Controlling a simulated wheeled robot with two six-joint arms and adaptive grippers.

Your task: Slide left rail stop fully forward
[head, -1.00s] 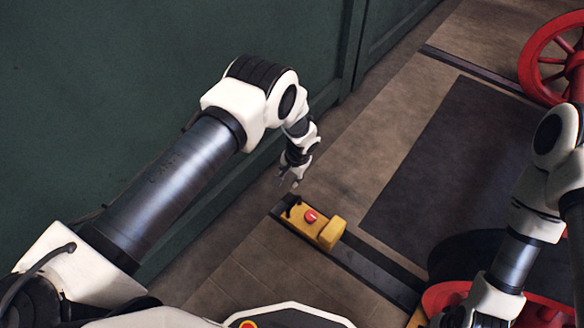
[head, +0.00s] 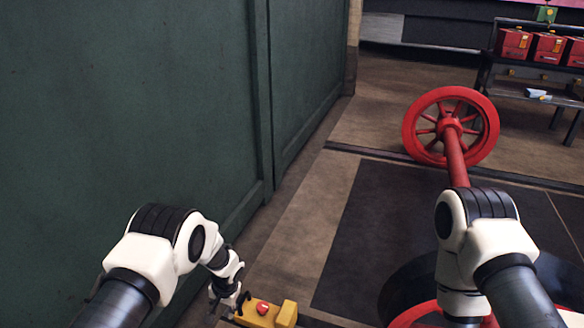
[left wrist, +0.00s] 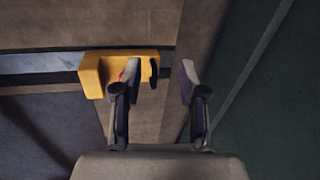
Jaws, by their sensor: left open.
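The yellow rail stop (head: 266,313), with a red button on top, sits at the bottom edge of the head view, partly cut off. It also shows in the left wrist view (left wrist: 92,76), seated across the dark rail (left wrist: 40,63). My left gripper (head: 222,300) is beside the stop's left end. In the left wrist view my left gripper (left wrist: 160,78) is open. One finger overlaps the yellow body and the other is clear of it. A thin dark upright part of the stop shows between the fingers; contact cannot be told. My right gripper is out of view.
A green wall (head: 130,110) runs close along the left of my left arm. A red wheel (head: 451,127) on a red axle stands ahead to the right. A shelf with red boxes (head: 547,48) is at the back right. The floor between wall and dark mat (head: 375,230) is clear.

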